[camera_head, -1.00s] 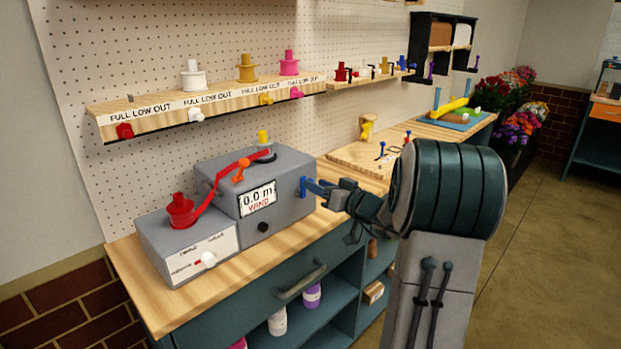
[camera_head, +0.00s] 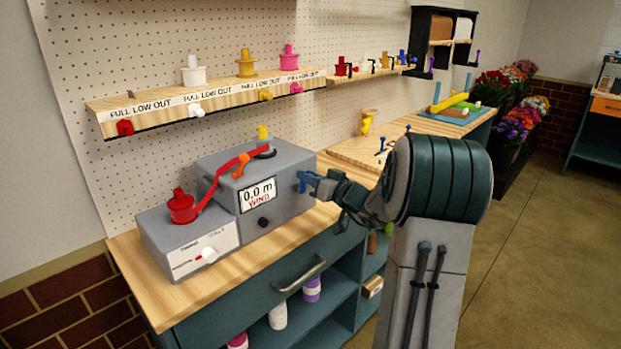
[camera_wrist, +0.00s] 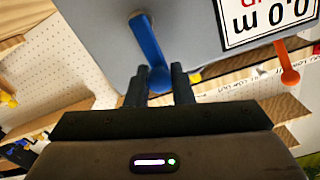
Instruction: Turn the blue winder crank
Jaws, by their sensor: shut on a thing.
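The blue winder crank (camera_head: 303,184) is on the right side of the grey winder box (camera_head: 222,165). In the wrist view the crank (camera_wrist: 148,45) is a blue arm whose knob end sits between my two dark fingers. My gripper (camera_head: 318,184) is shut on the crank's end; the wrist view shows the gripper (camera_wrist: 160,84) from behind. The winder's display (camera_head: 257,194) reads "0.0 m" with "WIND" in red below. A red ribbon (camera_head: 210,190) runs from a red spool (camera_head: 182,207) on the lower box up to the winder, beside an orange lever (camera_head: 241,167).
A shelf (camera_head: 220,97) with white, gold and pink spools hangs on the pegboard above the winder. A wooden board (camera_head: 355,152) lies to the right on the bench. A drawer handle (camera_head: 299,276) juts from the bench front.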

